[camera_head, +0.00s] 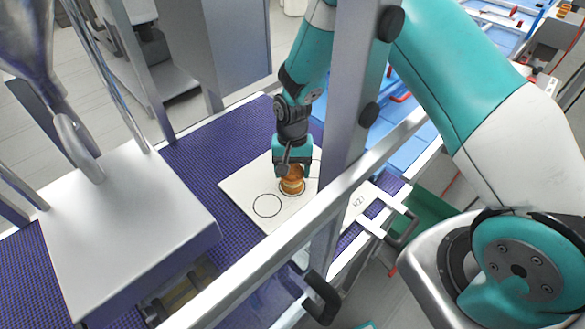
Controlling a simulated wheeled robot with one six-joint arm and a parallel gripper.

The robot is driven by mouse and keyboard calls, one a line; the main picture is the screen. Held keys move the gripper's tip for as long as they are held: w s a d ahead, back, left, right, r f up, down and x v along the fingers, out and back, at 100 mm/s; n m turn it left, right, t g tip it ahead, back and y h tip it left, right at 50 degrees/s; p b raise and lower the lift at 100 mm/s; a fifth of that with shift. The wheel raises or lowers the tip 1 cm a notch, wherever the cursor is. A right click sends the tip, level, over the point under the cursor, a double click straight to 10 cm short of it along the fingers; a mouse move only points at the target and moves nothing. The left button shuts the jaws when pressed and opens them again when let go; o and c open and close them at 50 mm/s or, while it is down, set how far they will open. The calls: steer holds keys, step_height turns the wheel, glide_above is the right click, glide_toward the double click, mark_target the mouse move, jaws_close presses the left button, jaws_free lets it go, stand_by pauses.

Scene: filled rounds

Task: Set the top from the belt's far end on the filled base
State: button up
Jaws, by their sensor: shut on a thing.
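My gripper (292,168) points down over a white board on the purple belt. It is shut on a golden-brown round top (293,171), partly hidden by the fingers. Right below is a brown round (291,187), which looks like the base, on the board inside a drawn circle. The two look stacked or nearly touching; I cannot tell whether there is a gap. The filling is too small to make out.
The white board (238,190) has an empty drawn circle (267,205) left of the rounds. A grey metal post (345,130) and a slanting rail (270,262) stand in front. A white-topped box (120,225) spans the purple belt (215,145) at left.

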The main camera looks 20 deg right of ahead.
steer(key=shift+f+b, duration=0.55)
steer(key=shift+f, duration=0.25)
stand_by(0.4)
steer(key=o, duration=0.7)
steer(key=shift+s, duration=0.1)
steer(key=shift+o, duration=0.8)
steer(key=shift+f, duration=0.15)
steer(key=shift+r+p, duration=2.45)
steer(key=shift+r, duration=1.3)
step_height(320, 180, down, 7)
steer(key=b, duration=0.4)
steer(key=shift+b, duration=0.4)
